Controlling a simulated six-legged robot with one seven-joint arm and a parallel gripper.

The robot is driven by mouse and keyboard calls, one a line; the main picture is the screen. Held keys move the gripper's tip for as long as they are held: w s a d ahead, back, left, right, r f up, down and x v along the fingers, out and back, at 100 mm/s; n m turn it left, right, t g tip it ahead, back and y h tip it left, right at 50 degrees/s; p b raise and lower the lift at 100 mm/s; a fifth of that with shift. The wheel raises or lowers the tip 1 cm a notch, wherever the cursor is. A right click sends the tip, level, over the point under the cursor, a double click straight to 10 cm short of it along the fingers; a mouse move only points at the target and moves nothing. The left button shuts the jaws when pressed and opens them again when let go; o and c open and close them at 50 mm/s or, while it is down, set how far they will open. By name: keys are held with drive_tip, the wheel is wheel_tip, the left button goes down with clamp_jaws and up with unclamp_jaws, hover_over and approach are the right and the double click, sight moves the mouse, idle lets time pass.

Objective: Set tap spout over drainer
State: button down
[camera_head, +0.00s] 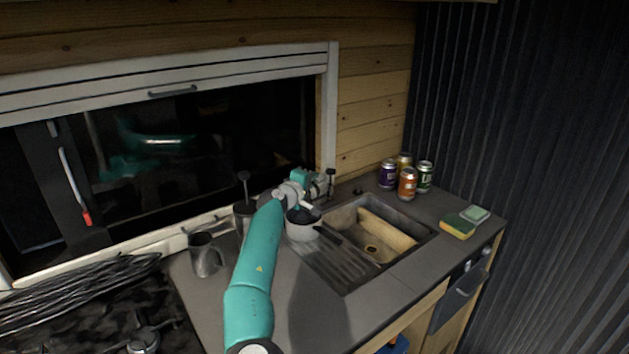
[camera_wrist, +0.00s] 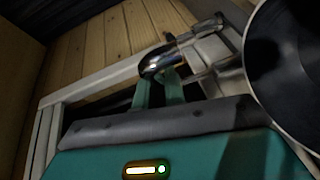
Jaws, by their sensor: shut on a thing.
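The tap is mostly hidden behind my gripper (camera_head: 316,187) at the back left of the sink in the head view. In the wrist view its chrome spout (camera_wrist: 182,54) runs in from the upper right, and its rounded end lies at the teal fingers of my gripper (camera_wrist: 160,82). My gripper is shut on the spout. The ribbed drainer (camera_head: 345,268) lies left of the sink basin (camera_head: 388,243). A grey pot (camera_head: 302,231) with a dark handle stands at the drainer's back left, just below my gripper; its dark round shape (camera_wrist: 288,75) fills the right of the wrist view.
Several cans (camera_head: 407,184) stand behind the basin. A sponge (camera_head: 457,227) lies at the right counter end. A metal jug (camera_head: 205,256) and a dark plunger pot (camera_head: 243,217) stand left of my arm. The window frame (camera_head: 333,105) is close behind. The front counter is clear.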

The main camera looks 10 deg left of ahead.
drive_tip(key=shift+m+h, duration=0.3)
drive_tip(key=shift+h, duration=0.1)
drive_tip(key=c, duration=1.5)
unclamp_jaws()
drive_tip(key=shift+a, duration=0.1)
drive_tip(key=shift+s, duration=0.1)
drive_tip(key=shift+v, duration=3.7)
